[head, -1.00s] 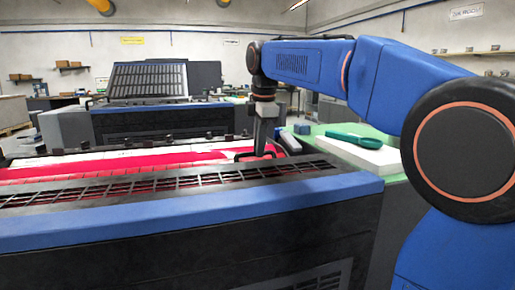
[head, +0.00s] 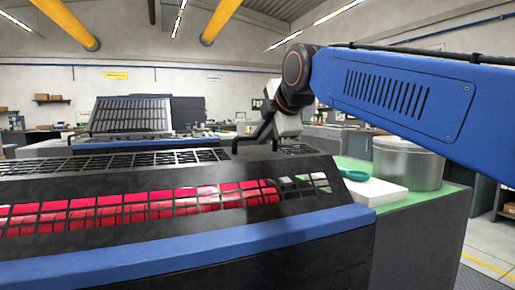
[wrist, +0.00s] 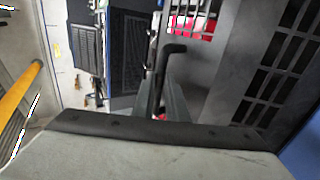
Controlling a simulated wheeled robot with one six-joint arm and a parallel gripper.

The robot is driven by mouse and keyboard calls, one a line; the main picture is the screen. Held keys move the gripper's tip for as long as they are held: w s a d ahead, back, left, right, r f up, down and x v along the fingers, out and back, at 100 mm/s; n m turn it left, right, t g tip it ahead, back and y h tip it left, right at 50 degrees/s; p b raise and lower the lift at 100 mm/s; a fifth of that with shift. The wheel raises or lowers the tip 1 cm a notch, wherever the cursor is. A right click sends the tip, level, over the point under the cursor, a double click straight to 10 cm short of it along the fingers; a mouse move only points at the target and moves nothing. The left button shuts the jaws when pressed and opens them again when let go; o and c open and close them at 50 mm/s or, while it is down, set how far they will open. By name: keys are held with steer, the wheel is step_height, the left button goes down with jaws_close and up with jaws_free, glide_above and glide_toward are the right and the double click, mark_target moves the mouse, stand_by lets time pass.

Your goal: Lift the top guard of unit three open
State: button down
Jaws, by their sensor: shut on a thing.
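The top guard (head: 305,168) of the near ink unit (head: 180,247) is a dark grated cover, raised at a tilt. Red inking parts show through its grid. In the wrist view the guard (wrist: 222,92) fills the right side. Its dark bar handle (head: 240,140) stands at the raised part; it also shows in the wrist view (wrist: 172,48). My gripper (head: 263,136) is shut on the handle, and its fingers (wrist: 162,95) show beside the bar in the wrist view. The finger contact is partly hidden. I cannot read a unit number.
Another unit (head: 130,115) with an upright grated guard stands behind. At right, a green-topped surface (head: 425,196) holds a grey metal pot (head: 408,165), a white block (head: 375,191) and a teal-handled tool (head: 353,175). Yellow pipes run overhead.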

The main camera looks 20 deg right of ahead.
steer(key=s+r+t, duration=0.2)
steer(key=s, duration=0.4)
steer(key=s+r+t, duration=0.2)
steer(key=s+t, duration=0.1)
steer(key=s, duration=0.3)
steer(key=shift+r, duration=0.25)
steer(key=shift+s+f, duration=0.1)
steer(key=shift+f, duration=0.05)
steer(key=c, duration=1.8)
jaws_free()
steer(key=shift+o, duration=0.2)
steer(key=shift+r, duration=0.2)
steer(key=s, duration=0.7)
steer(key=shift+s+r, duration=0.2)
steer(key=shift+r, duration=0.05)
